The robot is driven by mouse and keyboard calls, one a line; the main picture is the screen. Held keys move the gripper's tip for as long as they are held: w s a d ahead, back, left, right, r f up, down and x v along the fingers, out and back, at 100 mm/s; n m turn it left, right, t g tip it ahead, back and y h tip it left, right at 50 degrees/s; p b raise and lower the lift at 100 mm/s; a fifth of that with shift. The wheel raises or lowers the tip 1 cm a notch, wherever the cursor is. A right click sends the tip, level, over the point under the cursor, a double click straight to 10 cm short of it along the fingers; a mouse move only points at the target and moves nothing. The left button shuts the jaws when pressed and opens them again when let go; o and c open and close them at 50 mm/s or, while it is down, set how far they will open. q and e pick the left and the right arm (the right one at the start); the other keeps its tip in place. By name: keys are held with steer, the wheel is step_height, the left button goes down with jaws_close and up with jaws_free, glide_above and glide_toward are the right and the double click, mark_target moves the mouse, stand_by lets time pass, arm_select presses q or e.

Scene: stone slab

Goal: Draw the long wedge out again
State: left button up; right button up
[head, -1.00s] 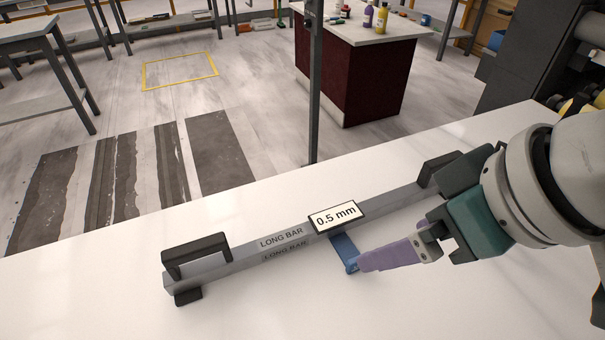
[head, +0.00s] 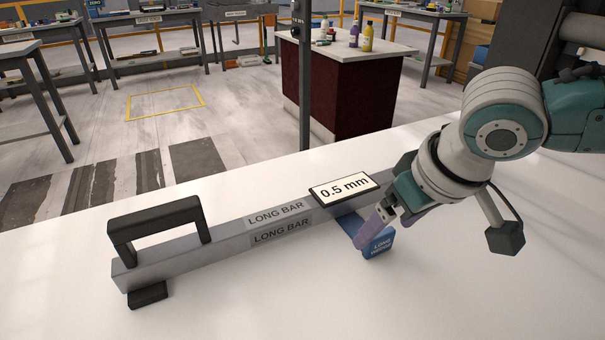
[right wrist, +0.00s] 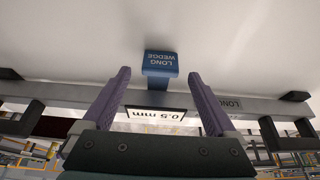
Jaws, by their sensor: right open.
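The blue long wedge (head: 377,246) lies on the white slab, its labelled handle end sticking out on the near side of the grey long bar (head: 232,240). Its far part runs to the bar, under the 0.5 mm sign, and is hidden there. My right gripper (head: 387,226) is open above the wedge, with purple fingers. In the right wrist view the wedge's handle (right wrist: 161,63) shows between the two fingertips (right wrist: 158,76), with a gap on each side. Whether the fingers touch it is not clear. My left gripper is out of view.
The 0.5 mm sign (head: 345,188) sits at the bar close to my right gripper. A black handle (head: 155,222) rises from the bar's left end. The white slab (head: 270,305) is clear on the near side.

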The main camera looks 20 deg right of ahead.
mark_target(382, 234)
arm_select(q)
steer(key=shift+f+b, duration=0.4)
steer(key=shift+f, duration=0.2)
arm_select(e)
steer(key=x, duration=0.3)
steer(key=shift+f, duration=0.1)
steer(key=shift+c, duration=0.4)
